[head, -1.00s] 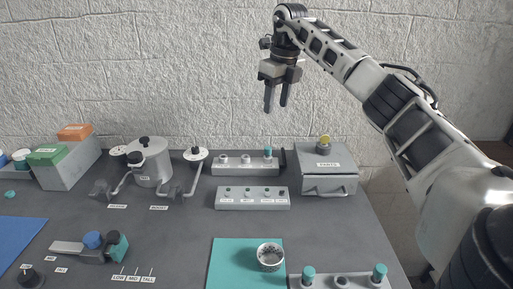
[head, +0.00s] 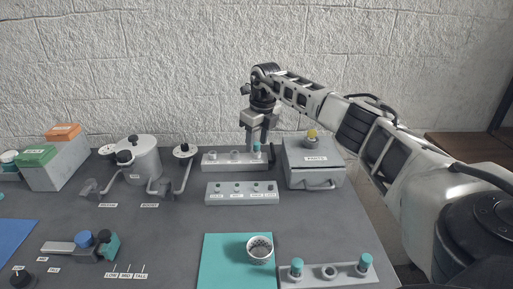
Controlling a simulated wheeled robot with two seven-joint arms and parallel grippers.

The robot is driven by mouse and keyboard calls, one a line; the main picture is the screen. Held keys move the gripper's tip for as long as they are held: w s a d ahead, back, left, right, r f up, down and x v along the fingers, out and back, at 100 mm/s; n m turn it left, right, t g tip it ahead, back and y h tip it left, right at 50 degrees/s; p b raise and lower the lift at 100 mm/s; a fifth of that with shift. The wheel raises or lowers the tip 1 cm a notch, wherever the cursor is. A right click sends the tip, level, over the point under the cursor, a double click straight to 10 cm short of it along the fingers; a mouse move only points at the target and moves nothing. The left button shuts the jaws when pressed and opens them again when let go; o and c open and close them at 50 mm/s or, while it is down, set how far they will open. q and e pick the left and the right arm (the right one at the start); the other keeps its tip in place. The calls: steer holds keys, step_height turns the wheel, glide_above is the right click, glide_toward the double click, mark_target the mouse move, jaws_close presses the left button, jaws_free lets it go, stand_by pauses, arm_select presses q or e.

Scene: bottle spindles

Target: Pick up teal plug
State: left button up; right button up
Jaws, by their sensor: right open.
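A teal plug (head: 257,148) stands upright at the right end of the back grey rack (head: 221,166). My right gripper (head: 256,143) points down over that end of the rack. It is open, with one finger on either side of the teal plug as seen from here; I cannot tell whether they touch it. Two more teal-topped plugs stand at the front, one at the left (head: 297,266) and one at the right (head: 365,262) of the front grey rack (head: 345,275). My left gripper is out of view.
A grey PARTS box (head: 313,170) with a yellow knob stands just right of the back rack. A second grey rack (head: 242,193) lies in front. A white cup (head: 260,249) stands on a teal mat (head: 222,262). A grey pot (head: 138,160) is at the left.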

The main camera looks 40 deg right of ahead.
jaws_close()
stand_by(0.3)
